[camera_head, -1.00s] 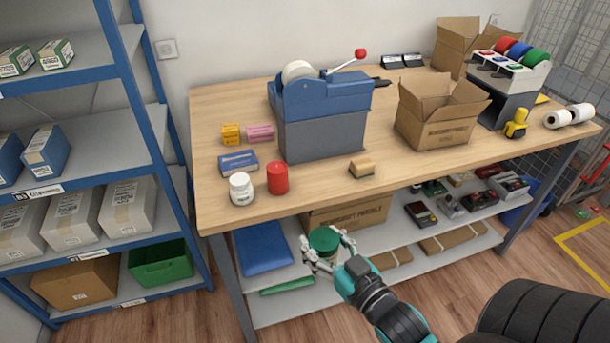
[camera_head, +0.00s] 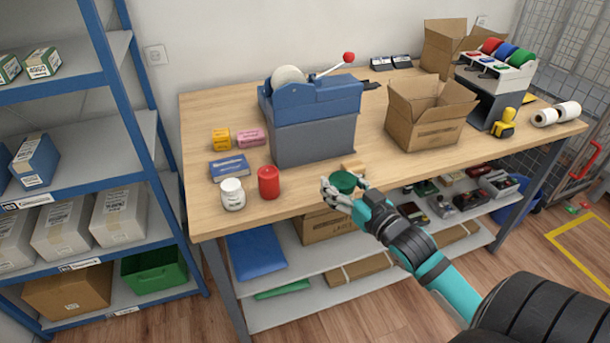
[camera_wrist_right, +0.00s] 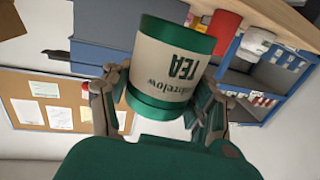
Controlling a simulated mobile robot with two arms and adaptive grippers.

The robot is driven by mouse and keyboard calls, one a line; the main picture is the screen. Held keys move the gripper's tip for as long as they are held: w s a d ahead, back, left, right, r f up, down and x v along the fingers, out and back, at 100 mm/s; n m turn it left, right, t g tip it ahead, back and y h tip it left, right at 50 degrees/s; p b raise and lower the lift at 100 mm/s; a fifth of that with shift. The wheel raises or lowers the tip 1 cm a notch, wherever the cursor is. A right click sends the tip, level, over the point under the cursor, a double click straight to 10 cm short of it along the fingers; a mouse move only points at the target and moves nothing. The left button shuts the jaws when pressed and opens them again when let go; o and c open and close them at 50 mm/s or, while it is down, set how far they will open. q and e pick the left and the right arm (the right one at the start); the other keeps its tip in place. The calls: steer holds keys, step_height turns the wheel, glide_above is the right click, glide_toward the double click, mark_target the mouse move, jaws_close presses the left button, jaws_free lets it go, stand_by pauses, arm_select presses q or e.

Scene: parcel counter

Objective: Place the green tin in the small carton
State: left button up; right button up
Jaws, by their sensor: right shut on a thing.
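The green tin (camera_head: 344,181) is in my right gripper (camera_head: 343,190), held at the front edge of the table in the head view. In the right wrist view the tin (camera_wrist_right: 172,62) has a cream label reading "TEA" and green bands, and the fingers of my right gripper (camera_wrist_right: 158,105) close around its sides. The small carton is likely one of two open cardboard boxes: the nearer one (camera_head: 425,133) stands on the table right of centre with flaps up, and another (camera_head: 437,62) stands behind it. Their insides are mostly hidden. My left gripper is not in view.
A blue-grey tape dispenser (camera_head: 312,140) stands left of the nearer carton. A red tin (camera_head: 268,182), white jar (camera_head: 232,195) and small boxes lie at left. The tabletop before the nearer carton is clear.

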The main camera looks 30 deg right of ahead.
steer(key=w, duration=0.7)
steer(key=w+f+p, duration=0.1)
steer(key=w, duration=0.3)
steer(key=shift+w+a, duration=0.35)
steer(key=shift+w+a+f+p, duration=0.1)
steer(key=shift+w+f+p, duration=0.25)
steer(key=shift+f, duration=0.25)
steer(key=shift+w+f+p, duration=0.25)
steer(key=shift+w+f, duration=0.15)
steer(key=shift+f, duration=0.65)
steer(key=shift+s, duration=0.1)
steer(key=shift+f, duration=0.15)
steer(key=o, duration=0.8)
steer(key=shift+f, duration=0.1)
steer(key=shift+c, duration=0.2)
steer(key=o, duration=0.5)
steer(key=shift+o, duration=0.2)
